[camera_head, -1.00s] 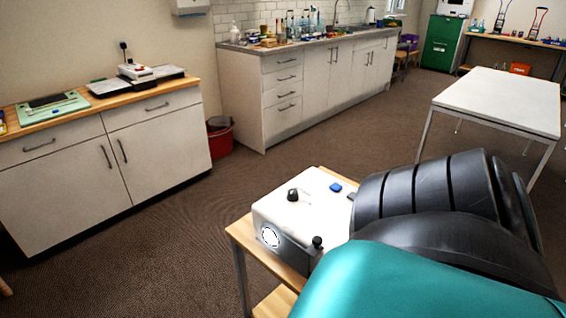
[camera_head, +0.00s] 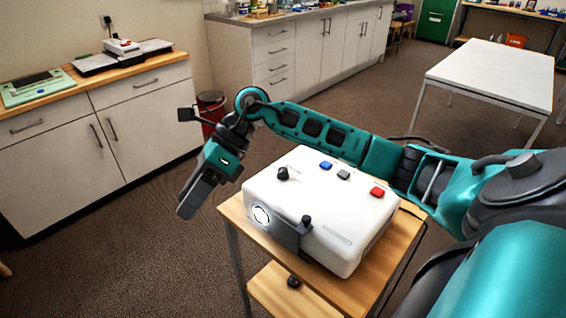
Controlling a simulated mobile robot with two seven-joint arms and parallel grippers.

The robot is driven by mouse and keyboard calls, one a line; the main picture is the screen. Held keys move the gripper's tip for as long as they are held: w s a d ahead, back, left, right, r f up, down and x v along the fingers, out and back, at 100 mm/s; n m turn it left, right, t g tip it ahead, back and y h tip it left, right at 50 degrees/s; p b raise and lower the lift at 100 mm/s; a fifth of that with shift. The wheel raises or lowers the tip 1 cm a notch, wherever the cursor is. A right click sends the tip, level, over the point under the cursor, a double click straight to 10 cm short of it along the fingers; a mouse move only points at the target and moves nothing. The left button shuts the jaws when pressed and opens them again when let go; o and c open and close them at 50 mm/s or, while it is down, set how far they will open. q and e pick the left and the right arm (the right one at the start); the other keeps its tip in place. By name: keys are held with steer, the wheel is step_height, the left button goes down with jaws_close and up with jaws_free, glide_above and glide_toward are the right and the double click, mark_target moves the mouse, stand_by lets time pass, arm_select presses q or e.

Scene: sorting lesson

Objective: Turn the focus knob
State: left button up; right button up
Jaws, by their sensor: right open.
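A white projector (camera_head: 335,215) with a round lit lens (camera_head: 261,215) sits on a small wooden stand. A black knob (camera_head: 283,173) stands on its top near the lens end. A second small black knob (camera_head: 306,220) sits by the grey front plate. I cannot tell by marking which one is the focus knob. My right arm reaches from the right behind the projector. My right gripper (camera_head: 187,210) hangs to the left of the projector, over the floor, pointing down, open and apart from both knobs. My left gripper is out of view.
Blue (camera_head: 326,165), grey (camera_head: 344,175) and red (camera_head: 377,192) buttons lie on the projector's top. The wooden stand (camera_head: 345,294) has a lower shelf with a small dark object (camera_head: 293,282). A cabinet (camera_head: 60,165) stands left, a white table (camera_head: 492,75) right. Floor left of the stand is clear.

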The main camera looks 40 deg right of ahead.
steer(key=w+d+r+n+h, duration=0.15)
steer(key=d+h, duration=0.35)
steer(key=d, duration=0.6)
step_height(320, 180, up, 5)
steer(key=h, duration=0.5)
glide_above(283, 170)
steer(key=shift+m, duration=0.45)
step_height(283, 170, down, 12)
steer(key=shift+w+d, duration=0.1)
